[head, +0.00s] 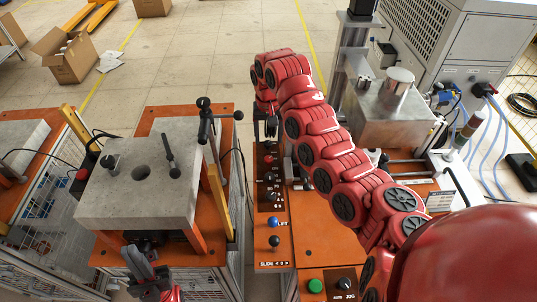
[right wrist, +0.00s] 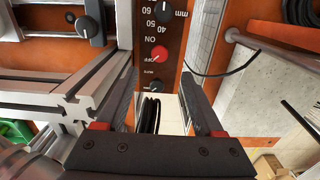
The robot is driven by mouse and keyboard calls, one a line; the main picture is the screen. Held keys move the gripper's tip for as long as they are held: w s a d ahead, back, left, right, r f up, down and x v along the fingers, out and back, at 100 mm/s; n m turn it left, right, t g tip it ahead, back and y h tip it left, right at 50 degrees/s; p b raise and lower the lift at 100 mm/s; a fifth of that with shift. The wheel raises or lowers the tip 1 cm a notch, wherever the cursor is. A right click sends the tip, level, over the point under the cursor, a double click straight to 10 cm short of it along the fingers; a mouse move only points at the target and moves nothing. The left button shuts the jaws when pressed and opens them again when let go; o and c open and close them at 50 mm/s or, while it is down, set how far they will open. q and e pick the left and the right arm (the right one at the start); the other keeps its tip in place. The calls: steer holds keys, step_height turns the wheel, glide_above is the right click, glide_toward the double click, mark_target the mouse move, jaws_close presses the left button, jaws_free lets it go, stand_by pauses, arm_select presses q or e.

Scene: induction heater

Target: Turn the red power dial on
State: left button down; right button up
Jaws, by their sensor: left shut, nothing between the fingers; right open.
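In the head view the right gripper (head: 271,127) hangs over the far end of the orange control strip. My left gripper (head: 137,246) is shut and empty, at the grey block's front edge.
Black dials sit above (right wrist: 163,9) and below (right wrist: 156,86) the red one in the right wrist view. An aluminium frame (right wrist: 60,90) stands close left. In the head view, a grey block (head: 140,185) and a clamp handle (head: 205,120) stand left of the strip.

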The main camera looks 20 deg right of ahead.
mark_target(269, 158)
step_height(269, 158, down, 8)
steer(key=shift+s+f+p, duration=0.1)
steer(key=shift+f+p, duration=0.15)
steer(key=shift+p, duration=0.9)
steer(key=shift+f, duration=0.35)
jaws_close()
